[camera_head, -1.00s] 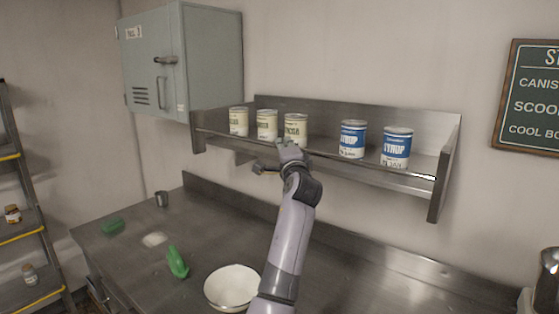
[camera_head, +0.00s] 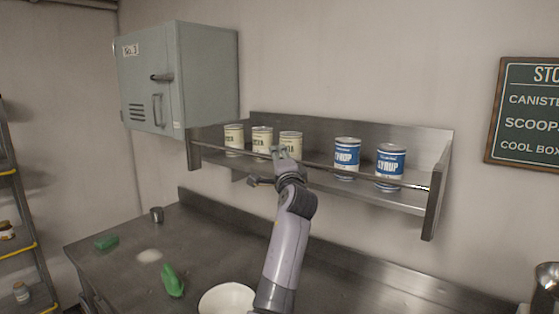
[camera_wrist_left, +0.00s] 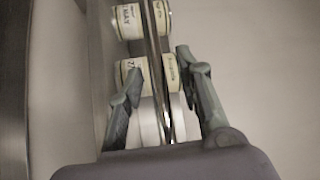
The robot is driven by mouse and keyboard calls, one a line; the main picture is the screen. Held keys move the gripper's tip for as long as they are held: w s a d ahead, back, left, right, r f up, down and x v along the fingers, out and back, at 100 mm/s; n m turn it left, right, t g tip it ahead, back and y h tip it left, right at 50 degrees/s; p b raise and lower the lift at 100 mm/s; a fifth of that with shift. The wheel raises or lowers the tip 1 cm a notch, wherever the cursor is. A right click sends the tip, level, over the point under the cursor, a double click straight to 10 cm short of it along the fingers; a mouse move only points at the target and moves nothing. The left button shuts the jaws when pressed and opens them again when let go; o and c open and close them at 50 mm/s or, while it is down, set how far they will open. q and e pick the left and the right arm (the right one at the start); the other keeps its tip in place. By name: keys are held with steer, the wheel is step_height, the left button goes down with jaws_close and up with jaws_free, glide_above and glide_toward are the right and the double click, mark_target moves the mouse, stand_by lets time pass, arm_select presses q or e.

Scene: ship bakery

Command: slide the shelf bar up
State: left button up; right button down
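The shelf bar (camera_head: 318,165) is a thin metal rail along the front of the steel wall shelf (camera_head: 420,150). In the head view it crosses in front of the lower part of the cans. My left gripper (camera_head: 280,153) is at the bar in front of the third cream can (camera_head: 291,139). In the left wrist view the two fingers (camera_wrist_left: 159,60) are spread, one on each side of the bar (camera_wrist_left: 152,35), with visible gaps. Contact farther down, near the palm, cannot be told. My right gripper is not in view.
Cream cans (camera_head: 234,137) and two blue syrup cans (camera_head: 390,163) stand on the shelf behind the bar. A grey cabinet (camera_head: 205,75) hangs at the left. Below, the steel counter (camera_head: 215,245) holds a white bowl (camera_head: 226,300), a green item (camera_head: 172,281) and a small metal cup (camera_head: 157,215).

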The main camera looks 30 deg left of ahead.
arm_select(q)
steer(key=shift+s+d+f, duration=0.1)
steer(key=shift+s+d, duration=0.05)
steer(key=v, duration=1.1)
steer(key=shift+s+d, duration=0.2)
steer(key=shift+s, duration=0.05)
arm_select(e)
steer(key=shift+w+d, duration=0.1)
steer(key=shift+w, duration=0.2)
